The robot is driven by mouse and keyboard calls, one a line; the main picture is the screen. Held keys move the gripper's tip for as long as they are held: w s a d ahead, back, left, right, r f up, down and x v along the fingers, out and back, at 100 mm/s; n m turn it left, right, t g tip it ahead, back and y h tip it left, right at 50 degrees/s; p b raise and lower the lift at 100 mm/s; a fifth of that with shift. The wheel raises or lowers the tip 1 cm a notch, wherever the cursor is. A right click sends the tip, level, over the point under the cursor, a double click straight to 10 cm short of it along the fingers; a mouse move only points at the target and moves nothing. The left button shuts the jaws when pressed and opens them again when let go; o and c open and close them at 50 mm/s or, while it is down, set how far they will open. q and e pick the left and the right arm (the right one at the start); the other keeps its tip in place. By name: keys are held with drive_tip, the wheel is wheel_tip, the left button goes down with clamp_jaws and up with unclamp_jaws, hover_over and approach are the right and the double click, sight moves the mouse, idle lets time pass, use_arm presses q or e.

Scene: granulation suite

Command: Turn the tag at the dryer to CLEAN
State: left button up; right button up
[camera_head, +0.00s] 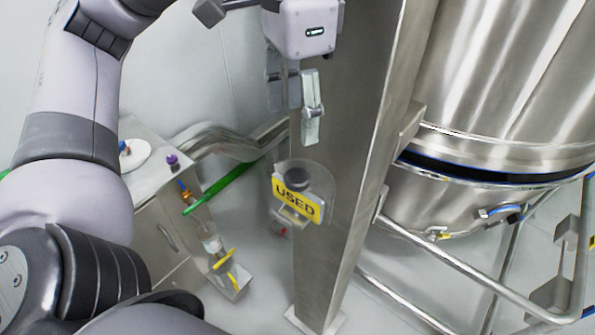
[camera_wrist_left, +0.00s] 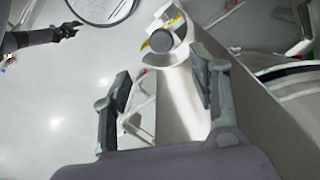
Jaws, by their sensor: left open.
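The tag (camera_head: 298,205) is a yellow plate reading USED, below a dark round knob (camera_head: 298,178) on a clear holder. It sits on the steel post (camera_head: 350,130) in front of the dryer. My left gripper (camera_head: 294,122) is above the tag, apart from it, with its fingers spread and nothing between them. In the left wrist view the grey knob end (camera_wrist_left: 161,40) shows beyond the fingertips, with a sliver of yellow beside it. The tag's lettering is not readable there.
The large steel dryer vessel (camera_head: 480,165) stands right of the post, with tube rails (camera_head: 470,275) below. At left is a steel cabinet (camera_head: 150,185) with a purple-capped item (camera_head: 172,160) and a green bar (camera_head: 215,190). A dark jointed shape (camera_wrist_left: 40,37) shows in the left wrist view.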

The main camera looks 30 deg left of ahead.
use_arm(q)
drive_tip(key=b, duration=0.1)
hover_over(298, 175)
wheel_tip(298, 175, down, 7)
drive_tip(key=shift+r, duration=0.2)
wheel_tip(298, 175, down, 4)
drive_tip(key=shift+r, duration=0.25)
drive_tip(key=shift+f, duration=0.7)
use_arm(e)
drive_tip(key=shift+w+f, duration=0.65)
drive_tip(key=shift+w, duration=0.2)
use_arm(q)
drive_tip(key=shift+c, duration=0.3)
drive_tip(key=c, duration=1.1)
use_arm(e)
drive_tip(key=shift+w+a, duration=0.15)
